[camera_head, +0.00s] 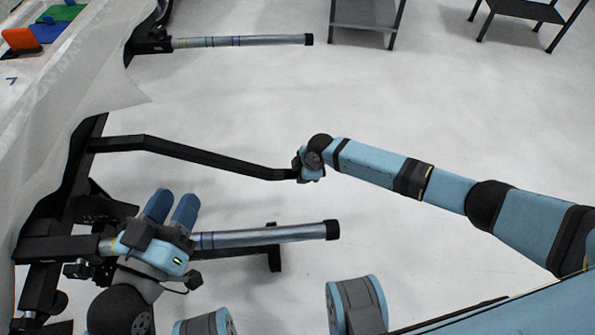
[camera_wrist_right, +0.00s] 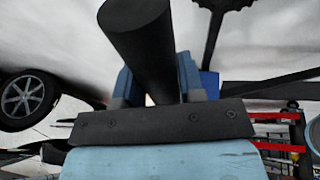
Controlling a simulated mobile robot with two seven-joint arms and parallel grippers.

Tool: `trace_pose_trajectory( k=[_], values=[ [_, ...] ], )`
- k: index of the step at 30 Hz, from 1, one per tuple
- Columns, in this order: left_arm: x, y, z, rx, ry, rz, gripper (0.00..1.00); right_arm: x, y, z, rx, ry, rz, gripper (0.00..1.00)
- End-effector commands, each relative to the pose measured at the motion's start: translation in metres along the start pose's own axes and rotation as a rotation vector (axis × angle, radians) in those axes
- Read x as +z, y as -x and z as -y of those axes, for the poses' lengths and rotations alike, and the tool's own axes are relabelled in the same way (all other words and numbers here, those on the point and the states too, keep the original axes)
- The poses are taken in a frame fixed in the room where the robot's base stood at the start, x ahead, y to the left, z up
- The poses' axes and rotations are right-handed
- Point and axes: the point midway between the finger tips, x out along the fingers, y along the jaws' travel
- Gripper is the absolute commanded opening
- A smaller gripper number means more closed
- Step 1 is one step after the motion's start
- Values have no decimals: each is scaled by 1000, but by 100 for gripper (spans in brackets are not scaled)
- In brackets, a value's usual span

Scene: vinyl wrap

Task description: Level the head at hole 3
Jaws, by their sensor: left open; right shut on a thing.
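My right gripper (camera_head: 312,163) is shut on the free end of a long bent black bar (camera_head: 210,158). In the right wrist view, the thick black end of this bar (camera_wrist_right: 143,50) sits between the blue fingers. My left gripper (camera_head: 174,203) is open, its two blue fingers pointing up the picture. It is at the inner end of the near silver tube (camera_head: 265,235), which has blue bands and a black cap. I cannot tell whether it touches the tube. No hole or hole number can be made out, and I cannot single out the head.
The far silver tube (camera_head: 240,41) sticks out to the right at the top. A draped white sheet (camera_head: 75,85) and a board with orange, green and blue pieces lie at left. A grey shelf (camera_head: 365,13) stands behind. The pale floor (camera_head: 420,110) in the middle is clear.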

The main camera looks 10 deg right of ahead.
Motion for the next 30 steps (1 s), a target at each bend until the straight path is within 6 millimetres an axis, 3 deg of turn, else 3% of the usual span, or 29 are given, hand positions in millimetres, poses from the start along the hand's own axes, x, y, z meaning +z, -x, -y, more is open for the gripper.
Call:
trace_pose_trajectory(
  k=[1,6,19,20,23,30],
  values=[
    [-16,1,-2,-9,0,-15,43,-3,18,-4,0,5,12,0],
    [-33,3,-2,-29,-13,-67,43,-2,33,-7,-2,11,46,0],
    [-34,4,-1,-35,-21,-88,43,0,35,-7,-3,12,59,0],
    [-34,4,-1,-35,-21,-88,43,0,34,-7,-3,12,59,38],
    [-34,4,-1,-35,-22,-88,43,0,34,-7,-3,12,59,61],
    [-34,4,-1,-34,-22,-87,43,0,34,-7,-3,12,59,61]
  ],
)
